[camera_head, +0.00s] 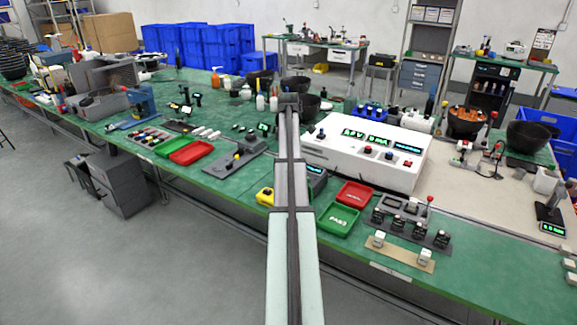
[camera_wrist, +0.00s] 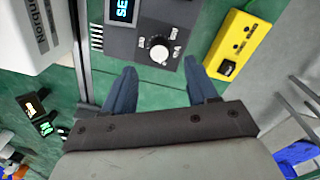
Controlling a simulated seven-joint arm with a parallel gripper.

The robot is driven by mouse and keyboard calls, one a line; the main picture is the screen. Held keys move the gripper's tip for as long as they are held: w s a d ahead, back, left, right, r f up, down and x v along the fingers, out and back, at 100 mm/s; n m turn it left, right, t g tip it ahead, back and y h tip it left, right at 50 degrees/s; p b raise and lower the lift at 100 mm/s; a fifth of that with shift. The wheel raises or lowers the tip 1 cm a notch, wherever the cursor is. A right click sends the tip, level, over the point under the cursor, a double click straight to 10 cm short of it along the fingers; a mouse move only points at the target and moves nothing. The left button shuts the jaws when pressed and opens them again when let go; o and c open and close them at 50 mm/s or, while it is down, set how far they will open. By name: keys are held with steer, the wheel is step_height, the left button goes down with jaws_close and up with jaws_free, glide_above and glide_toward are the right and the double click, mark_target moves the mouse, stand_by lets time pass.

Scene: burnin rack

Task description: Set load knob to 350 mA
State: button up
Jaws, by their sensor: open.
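The load knob (camera_wrist: 160,52) is a small round white knob on a dark grey box (camera_wrist: 120,45), with small white markings around it, too small to read surely. Which mark it points at I cannot tell. A cyan display (camera_wrist: 122,10) on the box is cut off by the frame edge. My gripper (camera_wrist: 161,68) is open, its two blue fingers apart, just below the knob in the wrist view, with nothing between them. In the head view, the dark box (camera_head: 317,177) shows partly behind my arm, which hides the knob and gripper.
A yellow box (camera_wrist: 238,45) with a black switch stands right of the dark box in the wrist view. A large white instrument (camera_head: 365,155), a green tray (camera_head: 338,220) and a red tray (camera_head: 355,194) are nearby. Green bench surface shows between the fingers.

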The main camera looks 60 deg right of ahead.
steer(key=shift+d+f, duration=0.1)
steer(key=shift+f, duration=2.65)
steer(key=shift+c, duration=0.3)
steer(key=c, duration=1)
